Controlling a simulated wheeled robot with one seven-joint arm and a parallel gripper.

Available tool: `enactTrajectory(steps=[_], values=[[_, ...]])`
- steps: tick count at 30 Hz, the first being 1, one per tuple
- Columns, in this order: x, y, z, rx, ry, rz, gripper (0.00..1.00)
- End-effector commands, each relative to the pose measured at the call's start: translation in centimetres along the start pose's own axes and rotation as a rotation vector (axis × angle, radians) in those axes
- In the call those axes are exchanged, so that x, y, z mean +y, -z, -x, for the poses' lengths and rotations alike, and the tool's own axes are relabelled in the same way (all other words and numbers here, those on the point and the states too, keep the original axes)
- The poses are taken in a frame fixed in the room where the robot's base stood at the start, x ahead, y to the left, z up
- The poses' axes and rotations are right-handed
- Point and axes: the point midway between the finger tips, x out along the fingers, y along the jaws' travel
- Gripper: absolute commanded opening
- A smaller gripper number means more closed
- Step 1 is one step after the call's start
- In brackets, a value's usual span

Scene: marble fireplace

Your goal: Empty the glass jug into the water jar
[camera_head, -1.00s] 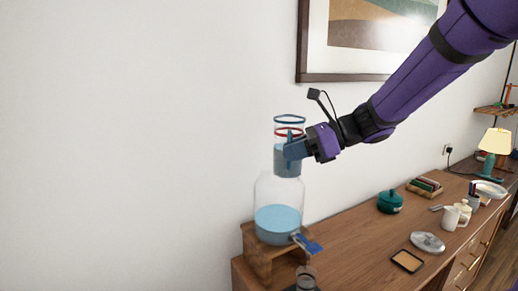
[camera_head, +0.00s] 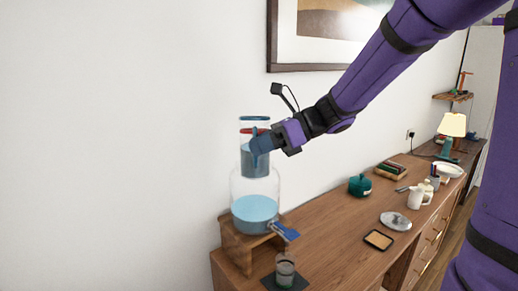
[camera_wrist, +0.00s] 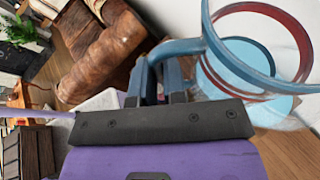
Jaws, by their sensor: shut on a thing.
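The glass jug (camera_head: 255,160) is clear, with a blue rim, a red band and blue water in its lower part. It is held about upright just above the water jar (camera_head: 256,212); I cannot tell whether they touch. The jar is large clear glass, part full of blue water, with a blue tap (camera_head: 284,231), and stands on a wooden stand (camera_head: 236,246). My gripper (camera_head: 260,145) is shut on the jug's blue handle. In the wrist view the jug's open rim (camera_wrist: 255,8) and water (camera_wrist: 245,70) show beside my gripper (camera_wrist: 162,82).
A drinking glass (camera_head: 285,268) stands on a dark mat (camera_head: 273,285) below the tap. A framed picture (camera_head: 330,65) hangs behind my arm.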

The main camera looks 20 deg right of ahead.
Motion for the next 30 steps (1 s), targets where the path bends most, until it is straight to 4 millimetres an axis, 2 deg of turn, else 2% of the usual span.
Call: enactTrajectory(steps=[8,19,23,30], values=[[0.5,-1.9,0.8,0.001,-0.094,-0.226,0.0],[-0.7,0.9,-0.4,0.001,-0.119,-0.284,0.0],[-1.0,-0.1,0.1,-0.001,-0.167,-0.403,0.0],[-1.9,1.3,-0.6,0.001,-0.19,-0.457,0.0]])
